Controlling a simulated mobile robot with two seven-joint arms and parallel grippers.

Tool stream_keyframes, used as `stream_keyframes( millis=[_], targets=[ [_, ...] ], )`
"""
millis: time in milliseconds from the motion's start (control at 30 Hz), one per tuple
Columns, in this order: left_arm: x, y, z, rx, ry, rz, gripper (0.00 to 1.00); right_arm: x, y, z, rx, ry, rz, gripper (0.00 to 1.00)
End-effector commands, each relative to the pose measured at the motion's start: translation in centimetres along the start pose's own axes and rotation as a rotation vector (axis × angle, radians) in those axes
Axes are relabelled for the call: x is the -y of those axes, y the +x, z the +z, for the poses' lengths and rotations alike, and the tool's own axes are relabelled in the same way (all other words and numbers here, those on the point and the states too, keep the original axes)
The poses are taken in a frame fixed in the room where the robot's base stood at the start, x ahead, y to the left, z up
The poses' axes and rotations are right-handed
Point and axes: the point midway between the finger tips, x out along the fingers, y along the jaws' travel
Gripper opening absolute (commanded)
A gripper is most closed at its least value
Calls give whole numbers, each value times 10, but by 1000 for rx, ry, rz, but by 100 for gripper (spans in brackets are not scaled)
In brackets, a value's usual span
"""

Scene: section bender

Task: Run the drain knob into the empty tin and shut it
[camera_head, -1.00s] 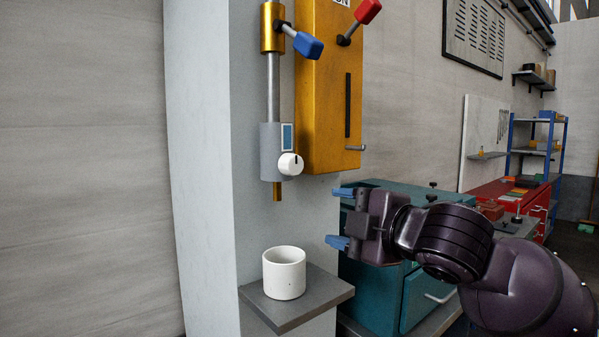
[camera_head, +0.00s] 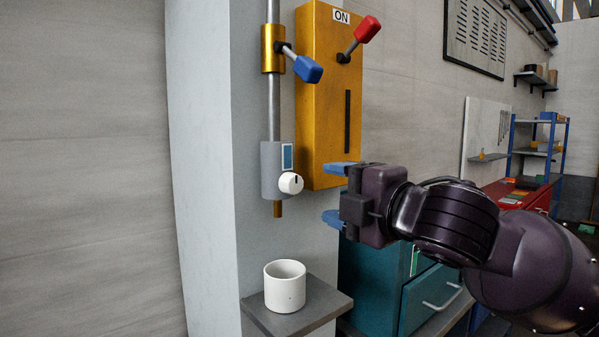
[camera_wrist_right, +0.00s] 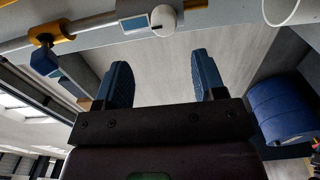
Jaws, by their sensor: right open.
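The white drain knob (camera_head: 291,183), with a dark pointer mark near its top, sits on a grey housing (camera_head: 273,165) on the vertical pipe. A short brass spout (camera_head: 278,209) hangs below the housing. The white tin (camera_head: 285,290) stands upright on a grey shelf under the spout; its inside looks empty. My right gripper (camera_head: 333,192) is open and empty, to the right of the knob and apart from it. In the right wrist view the knob (camera_wrist_right: 163,20) lies beyond the open fingers (camera_wrist_right: 160,68), and part of the tin (camera_wrist_right: 287,10) shows at top right. My left gripper is out of view.
Above the knob are a blue-handled lever (camera_head: 307,69) on the pipe and a red-handled lever (camera_head: 366,29) on a yellow box (camera_head: 322,110) marked ON. A teal cabinet (camera_head: 375,285) stands behind my right arm. The grey shelf (camera_head: 318,308) has free room right of the tin.

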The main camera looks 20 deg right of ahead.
Motion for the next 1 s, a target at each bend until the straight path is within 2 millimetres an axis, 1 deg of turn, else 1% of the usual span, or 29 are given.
stream_keyframes(
  millis=[33,200,400,500,633,800,1000],
  targets=[
    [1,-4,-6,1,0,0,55,-2,2,0,-1,2,-5,64],
    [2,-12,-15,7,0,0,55,3,10,0,-2,1,-11,64],
    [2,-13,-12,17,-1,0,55,4,47,0,-3,4,-8,64],
    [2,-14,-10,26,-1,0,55,4,62,-1,-3,2,-7,64],
    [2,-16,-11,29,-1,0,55,4,78,0,-2,3,-7,64],
    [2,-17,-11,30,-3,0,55,5,88,0,-2,0,-7,64],
    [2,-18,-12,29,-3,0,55,6,90,0,-2,-1,-7,64]
  ],
)
